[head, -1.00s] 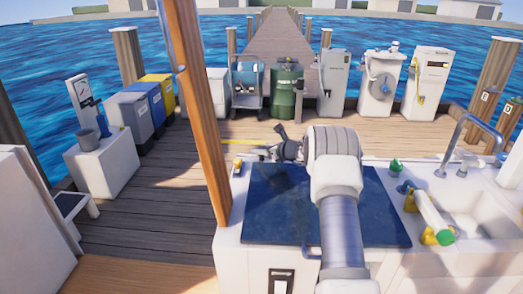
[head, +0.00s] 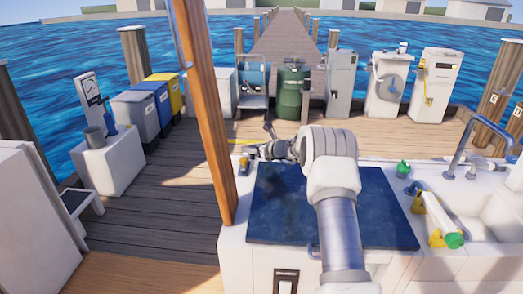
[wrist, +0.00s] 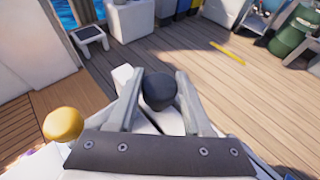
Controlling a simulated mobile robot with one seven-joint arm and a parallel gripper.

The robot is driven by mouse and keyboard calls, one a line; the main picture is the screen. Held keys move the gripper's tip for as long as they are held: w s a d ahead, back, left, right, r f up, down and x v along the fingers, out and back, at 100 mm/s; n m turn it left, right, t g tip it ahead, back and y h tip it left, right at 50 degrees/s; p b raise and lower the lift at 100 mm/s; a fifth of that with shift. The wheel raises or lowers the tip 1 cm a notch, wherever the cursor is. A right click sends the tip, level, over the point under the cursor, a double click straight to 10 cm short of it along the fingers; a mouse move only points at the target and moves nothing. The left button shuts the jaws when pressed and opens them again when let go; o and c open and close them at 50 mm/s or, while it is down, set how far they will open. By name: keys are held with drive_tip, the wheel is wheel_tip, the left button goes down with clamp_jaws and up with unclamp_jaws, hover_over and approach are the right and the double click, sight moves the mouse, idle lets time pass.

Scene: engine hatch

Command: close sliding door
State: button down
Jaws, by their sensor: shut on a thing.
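My gripper (wrist: 158,98) has its two pale fingers on either side of a dark rounded knob (wrist: 158,86) in the wrist view, shut on it. In the head view my gripper (head: 252,152) reaches over the far left edge of the counter, beside the wooden post. What the knob belongs to is hidden behind the gripper. I cannot make out a sliding door for certain in either view.
A brown wooden post (head: 208,120) stands close left of my arm. A dark blue counter panel (head: 385,205) lies under the arm, with a sink (head: 485,212) to the right. A yellow knob (wrist: 62,124) is beside the gripper. The deck (head: 150,215) at left is mostly clear.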

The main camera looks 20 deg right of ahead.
drive_tip(key=shift+c, duration=1.6)
unclamp_jaws()
drive_tip(key=shift+s+d, duration=0.2)
drive_tip(key=shift+d, duration=0.2)
drive_tip(key=p+v, duration=0.2)
drive_tip(key=v, duration=1.5)
drive_tip(key=shift+s+a+r, duration=0.1)
drive_tip(key=shift+s+r, duration=0.1)
drive_tip(key=shift+r, duration=0.05)
